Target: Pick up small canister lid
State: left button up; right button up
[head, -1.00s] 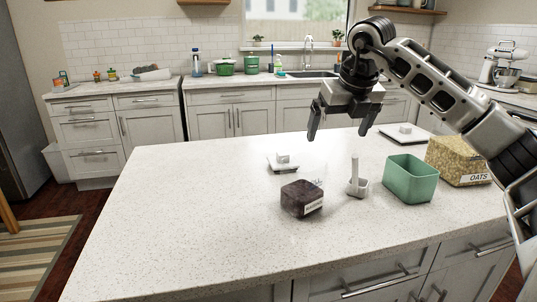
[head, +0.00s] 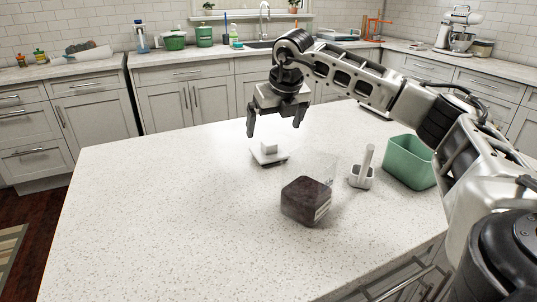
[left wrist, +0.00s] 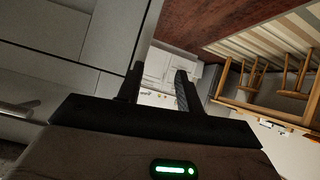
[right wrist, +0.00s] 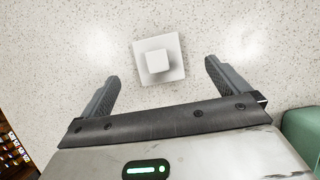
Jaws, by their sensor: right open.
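The small canister lid (head: 269,154) is a white square plate with a raised white block handle, lying flat on the island counter. It also shows in the right wrist view (right wrist: 158,61), just beyond and between the fingertips. My right gripper (head: 275,128) is open and empty above the lid, its fingers pointing down, apart from it. In the right wrist view its two fingers (right wrist: 162,72) stand wide apart. My left gripper (left wrist: 157,72) shows only in its own wrist view, with its fingers apart and nothing between them, away from the counter.
A dark-filled clear canister (head: 306,201) with a label stands in front of the lid. A white scoop in a small holder (head: 361,176) and a green open bin (head: 409,163) stand to the right. The counter's left side (head: 150,200) is clear.

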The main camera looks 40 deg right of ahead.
aim_at(269, 142)
jog(key=shift+a+p+x, duration=0.15)
jog(key=shift+a+x, duration=0.05)
jog(key=shift+x, duration=1.5)
jog(key=shift+a+p+x, duration=0.15)
jog(key=shift+a+x, duration=0.05)
jog(key=shift+x, duration=1.5)
jog(key=c, duration=1.1)
